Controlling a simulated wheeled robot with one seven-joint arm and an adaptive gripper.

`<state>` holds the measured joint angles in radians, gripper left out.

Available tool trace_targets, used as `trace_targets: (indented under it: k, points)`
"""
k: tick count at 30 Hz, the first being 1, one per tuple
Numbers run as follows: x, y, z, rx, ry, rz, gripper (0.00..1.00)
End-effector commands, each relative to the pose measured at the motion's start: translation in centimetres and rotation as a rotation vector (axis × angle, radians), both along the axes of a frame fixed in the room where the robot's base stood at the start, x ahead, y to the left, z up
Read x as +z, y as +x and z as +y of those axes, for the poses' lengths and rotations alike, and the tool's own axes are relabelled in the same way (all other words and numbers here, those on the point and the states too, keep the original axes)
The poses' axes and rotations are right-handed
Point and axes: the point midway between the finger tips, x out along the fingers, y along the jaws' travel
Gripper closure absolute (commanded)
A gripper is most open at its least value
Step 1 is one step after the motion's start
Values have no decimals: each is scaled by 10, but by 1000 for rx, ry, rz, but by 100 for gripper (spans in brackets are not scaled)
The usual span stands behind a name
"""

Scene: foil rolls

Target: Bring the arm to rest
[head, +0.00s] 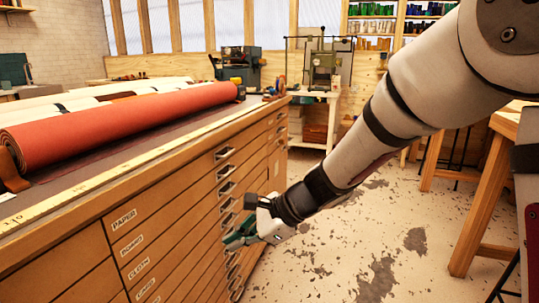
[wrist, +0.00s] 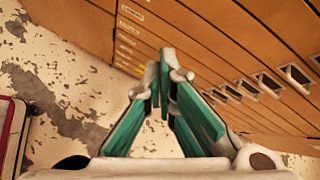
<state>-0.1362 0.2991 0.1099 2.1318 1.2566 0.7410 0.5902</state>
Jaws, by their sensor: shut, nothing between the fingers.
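My arm (head: 411,91) reaches down from the upper right in the head view, in front of the drawer cabinet. My gripper (head: 240,238) is at its lower end, beside the front of the drawers and below the cabinet top. In the wrist view my gripper (wrist: 164,80) shows green finger pads with their tips together and nothing between them. I cannot tell from the head view whether the gripper touches the drawer handles behind it.
The wooden drawer cabinet (head: 165,205) has labelled drawers and metal handles. A red roll (head: 115,125) and pale rolls lie on its top. A wooden bench (head: 485,200) stands at the right. The stained floor (head: 350,250) between them is clear.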

Motion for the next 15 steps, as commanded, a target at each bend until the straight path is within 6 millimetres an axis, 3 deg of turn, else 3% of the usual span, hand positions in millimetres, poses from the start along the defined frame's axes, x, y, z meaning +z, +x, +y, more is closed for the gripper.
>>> trace_targets:
  k: [1,6,15]
  points:
    - [18,-16,-9,70,-24,-58,100]
    - [54,-77,-43,328,-133,-219,100]
    - [81,-189,-123,747,-386,-410,100]
